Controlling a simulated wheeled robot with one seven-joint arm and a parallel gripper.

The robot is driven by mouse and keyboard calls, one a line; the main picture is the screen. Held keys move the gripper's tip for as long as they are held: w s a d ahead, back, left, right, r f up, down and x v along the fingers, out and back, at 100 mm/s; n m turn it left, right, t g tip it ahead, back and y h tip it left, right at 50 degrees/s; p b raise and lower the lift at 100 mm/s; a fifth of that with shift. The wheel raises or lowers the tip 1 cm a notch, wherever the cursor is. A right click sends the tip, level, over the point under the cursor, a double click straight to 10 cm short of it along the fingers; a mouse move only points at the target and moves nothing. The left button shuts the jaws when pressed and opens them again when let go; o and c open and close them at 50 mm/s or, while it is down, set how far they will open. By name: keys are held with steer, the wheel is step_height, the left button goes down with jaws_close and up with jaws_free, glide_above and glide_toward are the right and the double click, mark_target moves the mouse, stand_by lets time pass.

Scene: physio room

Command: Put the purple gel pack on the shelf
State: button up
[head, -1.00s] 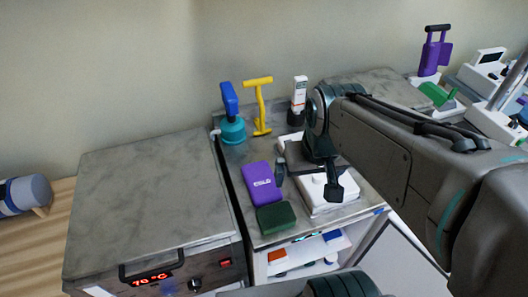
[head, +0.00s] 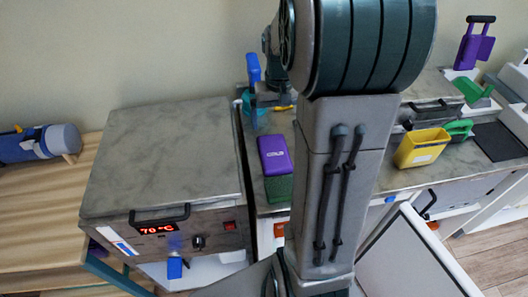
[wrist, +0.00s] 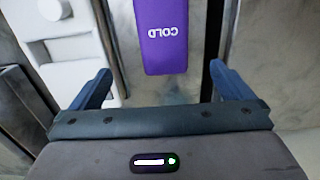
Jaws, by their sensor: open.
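The purple gel pack (head: 274,154), marked COLD, lies on the grey counter beside the heated unit, touching or very near a dark green pack (head: 279,188). In the wrist view the gel pack (wrist: 162,36) shows at the top middle, between and beyond the fingertips. My gripper (wrist: 162,88) is open and empty, with its two blue fingers apart. In the head view my arm hides much of the counter, and the gripper is partly hidden near the back. A shelf space under the counter shows only in part, with an orange item (head: 279,229) in it.
The heated unit (head: 160,150) reading 70 °C stands left of the counter. A yellow container (head: 421,148) is right of my arm. A white door or panel (head: 410,258) stands at the lower right.

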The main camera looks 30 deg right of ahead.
glide_above(274, 150)
step_height(274, 150, down, 7)
steer(key=shift+d+r, duration=0.15)
steer(key=shift+a+f+p, duration=0.2)
steer(key=shift+f+p, duration=0.2)
steer(key=shift+f, duration=2.3)
steer(key=c, duration=1.3)
steer(key=shift+o, duration=0.2)
steer(key=shift+r, duration=0.1)
